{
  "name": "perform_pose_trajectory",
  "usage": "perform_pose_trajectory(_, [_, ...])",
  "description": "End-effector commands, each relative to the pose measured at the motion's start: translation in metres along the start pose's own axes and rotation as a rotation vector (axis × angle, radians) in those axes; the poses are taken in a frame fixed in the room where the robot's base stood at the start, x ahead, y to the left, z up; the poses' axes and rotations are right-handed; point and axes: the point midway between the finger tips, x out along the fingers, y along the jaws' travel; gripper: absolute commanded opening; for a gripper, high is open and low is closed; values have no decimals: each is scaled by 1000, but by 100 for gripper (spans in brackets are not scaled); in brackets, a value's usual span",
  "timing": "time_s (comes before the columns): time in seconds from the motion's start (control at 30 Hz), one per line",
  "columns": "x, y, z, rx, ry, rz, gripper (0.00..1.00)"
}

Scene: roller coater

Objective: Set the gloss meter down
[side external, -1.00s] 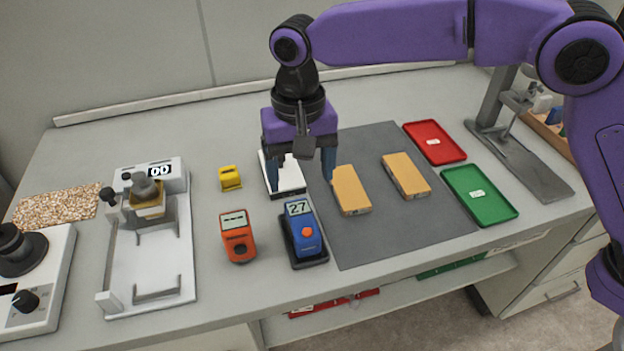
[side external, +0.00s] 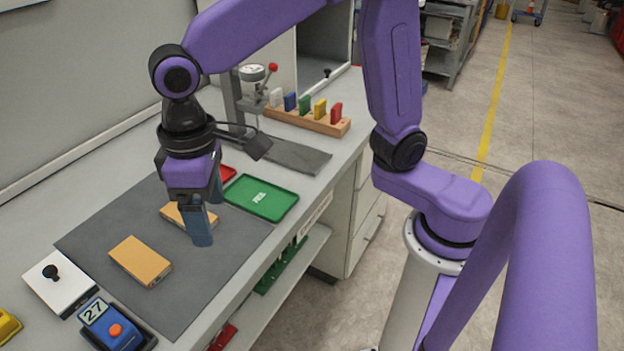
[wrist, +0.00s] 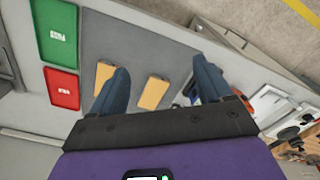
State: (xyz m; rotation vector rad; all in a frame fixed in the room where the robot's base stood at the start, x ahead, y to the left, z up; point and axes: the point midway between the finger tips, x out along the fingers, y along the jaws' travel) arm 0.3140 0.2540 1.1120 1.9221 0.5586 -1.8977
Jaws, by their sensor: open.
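A blue meter (side external: 118,333) with an orange button and a lit display, which looks like the gloss meter, rests in a black holder left of the grey mat (side external: 205,290), at the bottom left of the side view. My gripper (side external: 208,208) is open and empty, over the mat near the farther tan block (side external: 178,216) and well away from the meter. Its fingers partly hide that block. The nearer tan block (side external: 140,260) lies on the mat. In the wrist view my gripper (wrist: 160,66) has its fingers wide apart, with a tan block (wrist: 154,92) visible between them.
A green tray (side external: 262,198) and a partly hidden red tray (side external: 228,173) lie beyond the mat. A white plate with a black knob (side external: 52,272) stands beside the meter. A gauge stand (side external: 235,98) and a wooden rack of coloured pieces (side external: 310,120) are at the far end.

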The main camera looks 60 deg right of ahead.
Motion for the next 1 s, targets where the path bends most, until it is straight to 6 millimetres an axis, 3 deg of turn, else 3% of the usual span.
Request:
perform_pose_trajectory(0.03, [0,11,22,-44,2,-1,79])
perform_pose_trajectory(0.3, [12,57,134,-306,10,-5,79])
perform_pose_trajectory(0.5, [27,81,203,-464,13,-6,79])
perform_pose_trajectory(0.7, [36,90,233,-535,14,-6,79])
perform_pose_trajectory(1.0, [36,91,235,-542,13,-6,79])
